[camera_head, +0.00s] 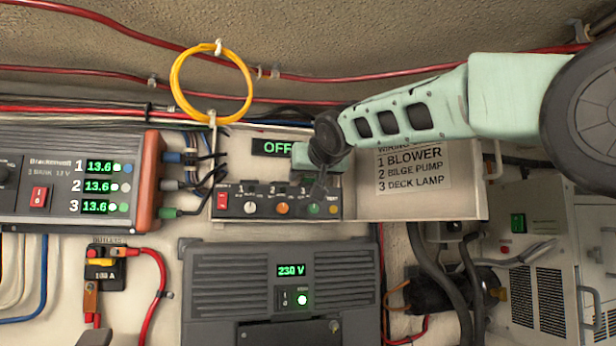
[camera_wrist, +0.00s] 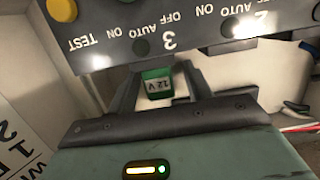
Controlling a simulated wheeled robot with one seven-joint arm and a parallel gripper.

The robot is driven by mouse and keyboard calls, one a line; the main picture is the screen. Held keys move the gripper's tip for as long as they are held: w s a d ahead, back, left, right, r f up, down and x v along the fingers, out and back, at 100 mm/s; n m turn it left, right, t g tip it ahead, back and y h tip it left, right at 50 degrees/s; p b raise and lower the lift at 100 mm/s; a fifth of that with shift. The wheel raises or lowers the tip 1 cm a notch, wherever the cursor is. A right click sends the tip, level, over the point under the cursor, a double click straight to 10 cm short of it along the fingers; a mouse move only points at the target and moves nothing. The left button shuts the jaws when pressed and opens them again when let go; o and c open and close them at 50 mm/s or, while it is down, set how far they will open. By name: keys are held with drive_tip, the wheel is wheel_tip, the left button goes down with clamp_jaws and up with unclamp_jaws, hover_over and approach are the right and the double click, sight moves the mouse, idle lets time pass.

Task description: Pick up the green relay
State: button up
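The green relay (camera_wrist: 157,86), marked 12 V, shows in the wrist view between the two fingers of my gripper (camera_wrist: 160,92). It is beside the edge of the switch panel (camera_wrist: 110,52). The fingers flank the relay closely. I cannot tell whether they touch it or stand slightly apart. In the head view my gripper (camera_head: 319,188) reaches down to the panel (camera_head: 238,207) near switch 3, below the green OFF display (camera_head: 272,148). The relay cannot be made out there, and what it rests on is hidden.
The panel carries a red switch (camera_head: 222,201) and several knobs. A label card (camera_head: 412,168) is at right. A charger (camera_head: 70,180) with cables is at left, and a grey 230 V unit (camera_head: 280,290) is below. A yellow cable loop (camera_head: 176,98) hangs above.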

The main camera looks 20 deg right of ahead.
drive_tip(key=c, duration=0.9)
drive_tip(key=shift+c, duration=0.2)
drive_tip(key=shift+r, duration=0.3)
